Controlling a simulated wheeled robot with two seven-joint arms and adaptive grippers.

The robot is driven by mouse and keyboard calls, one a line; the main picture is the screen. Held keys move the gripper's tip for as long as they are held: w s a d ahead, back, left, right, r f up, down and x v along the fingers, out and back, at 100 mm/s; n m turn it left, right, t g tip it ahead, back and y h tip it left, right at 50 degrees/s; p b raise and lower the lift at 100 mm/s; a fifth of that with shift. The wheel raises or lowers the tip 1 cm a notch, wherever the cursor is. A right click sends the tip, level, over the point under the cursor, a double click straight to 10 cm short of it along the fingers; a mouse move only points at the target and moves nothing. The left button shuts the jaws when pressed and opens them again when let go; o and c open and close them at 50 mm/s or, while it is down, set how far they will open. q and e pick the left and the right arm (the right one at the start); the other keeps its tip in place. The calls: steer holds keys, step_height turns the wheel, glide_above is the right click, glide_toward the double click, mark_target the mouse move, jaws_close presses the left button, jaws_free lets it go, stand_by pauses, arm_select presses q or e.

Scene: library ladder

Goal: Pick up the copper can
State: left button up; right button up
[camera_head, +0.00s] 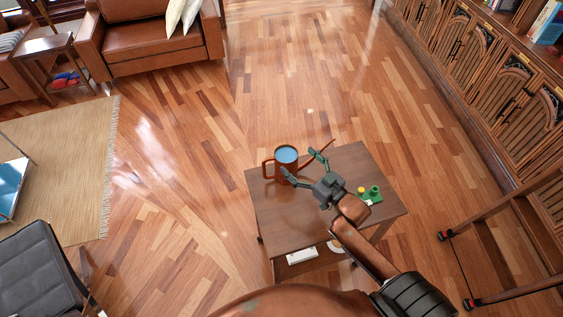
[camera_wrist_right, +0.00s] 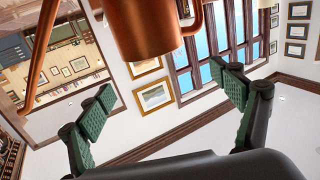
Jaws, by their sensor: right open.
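The copper can (camera_head: 286,160) stands at the far left corner of the small dark wooden table (camera_head: 338,163). It has a loop handle on its left, a long thin spout to the right and a blue inside. My right gripper (camera_head: 302,164) is open, with its two fingers spread toward the can from the near right side. In the right wrist view, the can (camera_wrist_right: 155,28) fills the top middle, ahead of the spread green-padded fingers (camera_wrist_right: 163,98). The gripper is not closed on it; whether a fingertip touches it I cannot tell. My left gripper is not in view.
A small green object with a yellow knob (camera_head: 370,195) sits on the table, right of my gripper. A white box (camera_head: 302,256) lies on the lower shelf. A wooden ladder (camera_head: 500,250) stands at right. The floor beyond the table is clear.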

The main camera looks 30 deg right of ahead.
mark_target(294, 169)
steer(key=f, duration=0.2)
steer(key=f+b, duration=0.1)
steer(key=f, duration=0.2)
steer(key=f+b, duration=0.1)
steer(key=f, duration=0.2)
steer(key=shift+s+d, duration=0.2)
steer(key=shift+d, duration=0.05)
steer(key=shift+w+a+r, duration=0.1)
steer(key=shift+w+r, duration=0.2)
steer(key=shift+w, duration=0.7)
steer(key=w, duration=0.2)
steer(key=w+a+b, duration=0.1)
steer(key=w, duration=0.1)
steer(key=shift+w, duration=0.4)
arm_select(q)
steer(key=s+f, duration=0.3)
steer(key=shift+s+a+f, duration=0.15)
arm_select(e)
steer(key=shift+w, duration=0.3)
steer(key=shift+c, duration=0.7)
steer(key=c, duration=1.3)
steer(key=shift+r, duration=0.25)
